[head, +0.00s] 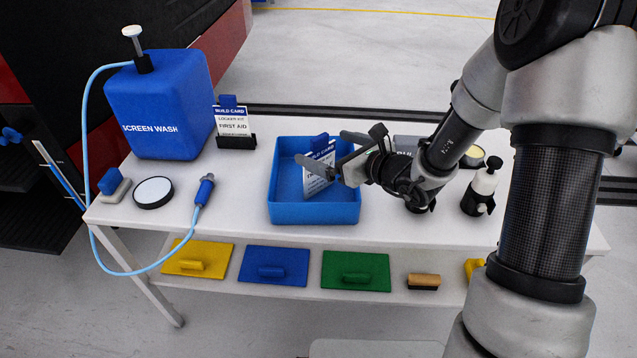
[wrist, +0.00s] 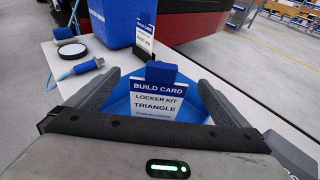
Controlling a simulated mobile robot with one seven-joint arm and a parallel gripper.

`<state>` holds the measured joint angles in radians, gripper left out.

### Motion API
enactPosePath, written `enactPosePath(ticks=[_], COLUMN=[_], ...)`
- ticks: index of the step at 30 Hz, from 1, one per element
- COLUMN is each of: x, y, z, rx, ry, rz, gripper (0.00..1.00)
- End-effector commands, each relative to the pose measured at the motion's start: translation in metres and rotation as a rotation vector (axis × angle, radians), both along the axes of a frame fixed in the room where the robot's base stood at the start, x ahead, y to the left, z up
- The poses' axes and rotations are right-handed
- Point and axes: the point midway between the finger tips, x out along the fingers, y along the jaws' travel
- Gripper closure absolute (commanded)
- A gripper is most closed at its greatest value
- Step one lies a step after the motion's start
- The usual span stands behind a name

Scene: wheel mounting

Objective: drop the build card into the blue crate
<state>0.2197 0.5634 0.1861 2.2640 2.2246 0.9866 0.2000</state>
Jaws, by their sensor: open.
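The build card (head: 318,178), white with a blue header and a blue tab on top, reads "LOCKER KIT TRIANGLE" in the wrist view (wrist: 157,100). It stands nearly upright, slightly tilted, within the outline of the blue crate (head: 314,213). Its lower edge is hard to see, so I cannot tell whether it rests on the crate floor. My gripper (head: 320,147) is over the crate with its fingers spread, one on each side of the card. In the wrist view, gaps show between the card and both fingers (wrist: 154,80).
A second card in a black stand (head: 235,126) reads "FIRST AID". A blue screen wash container (head: 160,105), a round black-rimmed disc (head: 153,191) and a hose nozzle (head: 205,188) are at the left.

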Motion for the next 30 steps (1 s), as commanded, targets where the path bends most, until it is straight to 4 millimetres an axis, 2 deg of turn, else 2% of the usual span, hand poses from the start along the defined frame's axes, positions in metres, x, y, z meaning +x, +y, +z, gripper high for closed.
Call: enactPosePath(ticks=[18,24,30], x=[-0.095,-0.112,-0.116], y=[-0.090,-0.105,-0.108], z=[0.042,0.048,0.049], rx=[-0.001,0.000,0.000], ry=[-0.001,0.000,0.000], rz=[-0.006,-0.003,-0.002], gripper=[0.00,0.00,0.00])
